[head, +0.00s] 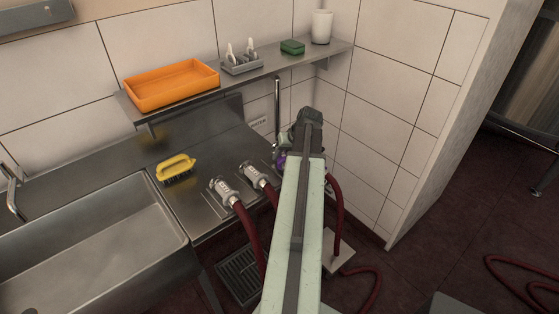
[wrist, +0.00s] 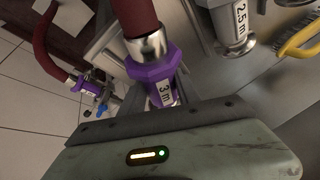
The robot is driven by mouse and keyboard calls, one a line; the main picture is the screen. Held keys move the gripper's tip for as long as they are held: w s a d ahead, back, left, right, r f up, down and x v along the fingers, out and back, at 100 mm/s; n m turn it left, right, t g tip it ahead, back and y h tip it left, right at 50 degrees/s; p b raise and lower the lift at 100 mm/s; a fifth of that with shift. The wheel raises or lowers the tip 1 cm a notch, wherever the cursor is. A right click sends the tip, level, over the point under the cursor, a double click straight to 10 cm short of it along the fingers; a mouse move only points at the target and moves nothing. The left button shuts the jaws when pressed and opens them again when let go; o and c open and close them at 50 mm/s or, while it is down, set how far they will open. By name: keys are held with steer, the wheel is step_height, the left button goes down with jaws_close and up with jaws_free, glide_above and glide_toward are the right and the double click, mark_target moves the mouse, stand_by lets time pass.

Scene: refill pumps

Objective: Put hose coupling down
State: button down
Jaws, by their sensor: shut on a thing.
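The hose coupling (wrist: 152,72) is purple with a silver collar and a white "3 m" label, on a dark red hose (wrist: 136,15). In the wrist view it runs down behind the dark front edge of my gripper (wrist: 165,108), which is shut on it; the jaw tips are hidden. In the head view my gripper (head: 308,122) is near the wall corner, right of the steel counter. A bit of purple (head: 281,160) shows left of my arm; I cannot tell whether the coupling touches anything below it.
Two silver couplings (head: 222,190) (head: 254,175) with red hoses rest on the counter (head: 210,210), near a yellow brush (head: 176,168). A second purple coupling (wrist: 84,87) is by a blue-handled fitting. A shelf (head: 265,68) holds an orange tray (head: 172,84). The sink (head: 90,245) is left.

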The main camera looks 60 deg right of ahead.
steer(key=shift+f, duration=0.65)
steer(key=shift+w+a+r, duration=0.2)
steer(key=shift+w, duration=0.05)
steer(key=shift+f, duration=0.25)
steer(key=c, duration=0.9)
jaws_free()
steer(key=shift+r, duration=0.1)
steer(key=shift+r, duration=0.25)
steer(key=p+v, duration=1.1)
steer(key=v, duration=0.1)
